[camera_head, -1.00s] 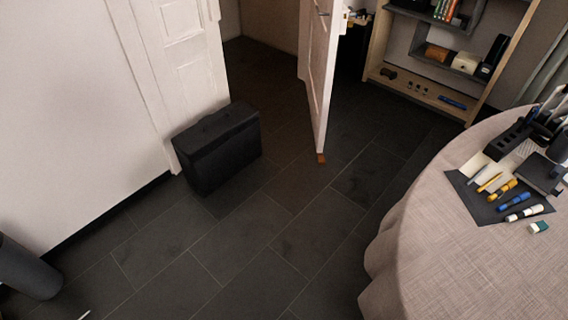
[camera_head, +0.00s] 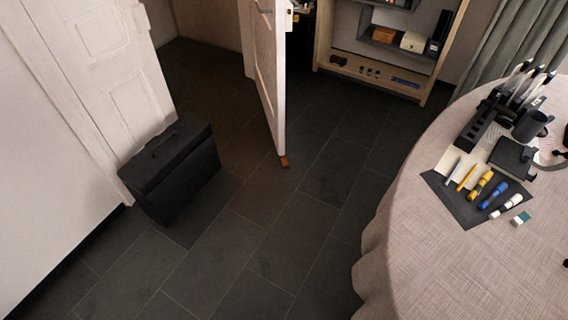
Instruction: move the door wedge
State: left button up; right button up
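A small orange-brown door wedge (camera_head: 284,162) lies on the dark tiled floor at the bottom corner of an open white door (camera_head: 268,70). It looks to be touching or just under the door's free edge; I cannot tell which. No gripper shows clearly in the head view, so neither is seen near the wedge.
A black case (camera_head: 172,170) stands on the floor against the left wall. A round table with a beige cloth (camera_head: 450,270) fills the right side, with pens and a desk organiser (camera_head: 482,125) on it. A shelf (camera_head: 375,78) stands at the back. Floor between is clear.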

aim_at(284, 161)
jog(key=i+j+u, duration=0.1)
jog(key=i+j, duration=0.35)
jog(key=j, duration=0.15)
jog(key=i+u, duration=0.3)
jog(key=i, duration=0.25)
jog(key=i+l+u, duration=0.25)
jog(key=i, duration=0.25)
jog(key=i+l+u, duration=0.15)
jog(key=l, duration=0.45)
jog(key=i+l+u, duration=0.2)
jog(key=l, duration=0.4)
jog(key=l+u, duration=0.15)
jog(key=l, duration=0.5)
jog(key=i+l+u, duration=0.2)
jog(key=l, duration=0.45)
jog(key=k, duration=0.05)
